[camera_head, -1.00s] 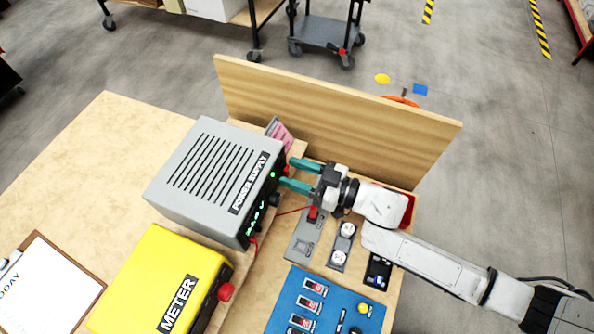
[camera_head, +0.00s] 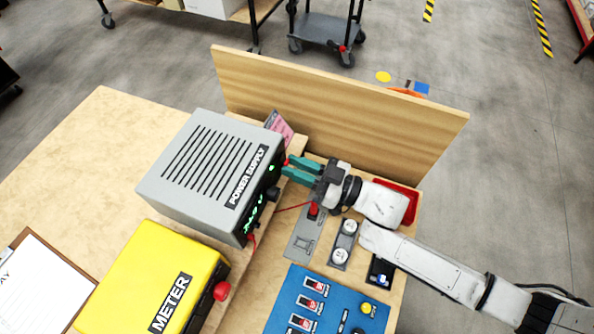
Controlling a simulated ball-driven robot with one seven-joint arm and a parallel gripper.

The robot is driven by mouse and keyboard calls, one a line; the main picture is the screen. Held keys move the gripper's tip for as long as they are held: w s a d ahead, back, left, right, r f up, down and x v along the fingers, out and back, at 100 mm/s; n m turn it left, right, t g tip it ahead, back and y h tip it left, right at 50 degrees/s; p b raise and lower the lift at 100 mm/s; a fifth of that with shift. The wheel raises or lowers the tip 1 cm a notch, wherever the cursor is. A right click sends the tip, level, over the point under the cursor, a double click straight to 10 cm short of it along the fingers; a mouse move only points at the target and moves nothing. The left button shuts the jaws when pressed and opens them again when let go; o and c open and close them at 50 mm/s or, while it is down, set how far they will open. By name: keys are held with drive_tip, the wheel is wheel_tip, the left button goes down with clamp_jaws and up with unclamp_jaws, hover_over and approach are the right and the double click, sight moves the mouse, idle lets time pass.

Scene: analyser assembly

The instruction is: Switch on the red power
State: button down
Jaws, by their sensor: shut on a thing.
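The grey power supply (camera_head: 205,165) stands on the bench, its dark front with green lit readouts facing right. A small red part (camera_head: 286,162), seemingly its red power control, shows at the top of that front, beside my fingertips. My gripper (camera_head: 288,168) has its teal fingers close together at this upper front, shut on the red part. The fingers hide most of it, so its position cannot be told. A black knob (camera_head: 273,194) sits lower on the front.
A yellow meter (camera_head: 155,275) stands in front of the supply. A grey panel with a red-topped switch (camera_head: 313,210), a panel with two white round parts (camera_head: 347,227) and a blue switch board (camera_head: 325,302) lie below my arm. A wooden board (camera_head: 340,115) stands behind.

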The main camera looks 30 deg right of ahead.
drive_tip(key=shift+f+t+y+b, duration=0.3)
drive_tip(key=shift+t+y+b, duration=0.15)
drive_tip(key=shift+b, duration=0.6)
drive_tip(key=shift+r, duration=0.15)
drive_tip(key=c, duration=1)
unclamp_jaws()
drive_tip(key=shift+s, duration=0.1)
drive_tip(key=r+b+v, duration=0.2)
drive_tip(key=b+v, duration=0.1)
drive_tip(key=v, duration=1)
drive_tip(key=shift+s+r, duration=0.2)
drive_tip(key=shift+r, duration=0.1)
